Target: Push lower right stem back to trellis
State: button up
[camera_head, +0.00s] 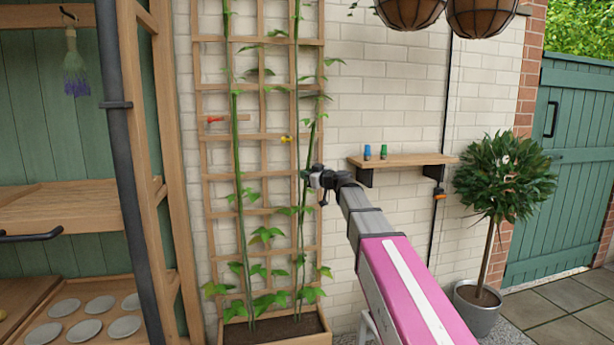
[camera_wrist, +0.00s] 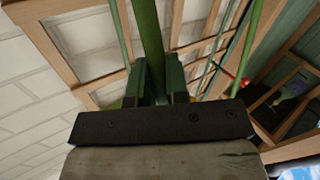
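The right stem (camera_head: 302,225) rises from the planter in front of the wooden trellis (camera_head: 262,213). Its middle part leans a little right, close to the trellis's right side. My gripper (camera_head: 313,178) is at this stem, about halfway up. In the wrist view the thick green stem (camera_wrist: 149,35) runs between the two dark green fingers (camera_wrist: 157,82) and seems to fill the gap between them. The trellis bars (camera_wrist: 180,20) show behind it. The exact gap between stem and trellis cannot be told.
The left stem (camera_head: 238,170) stands straight on the trellis. A red clip (camera_head: 214,119) and a yellow clip (camera_head: 287,139) sit on the trellis. A wall shelf (camera_head: 405,159) with a blue and a green item is to the right. The planter (camera_head: 270,338) is below.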

jog(key=shift+w+r, duration=0.1)
jog(key=shift+w, duration=0.1)
grip_shut()
jog(key=w+a+g+h, duration=0.1)
jog(key=w, duration=0.2)
jog(key=w+a+r+m+g+h, duration=0.1)
jog(key=w, duration=0.3)
jog(key=w+a+r+m+g, duration=0.1)
jog(key=w, duration=0.3)
jog(key=shift+a+r+h, duration=0.15)
jog(key=shift+r+h, duration=0.05)
jog(key=shift+h, duration=0.2)
jog(key=shift+w, duration=0.1)
jog(key=o, duration=0.7)
grip_release()
jog(key=v, duration=1)
jog(key=shift+d+r, duration=0.15)
jog(key=shift+d, duration=0.15)
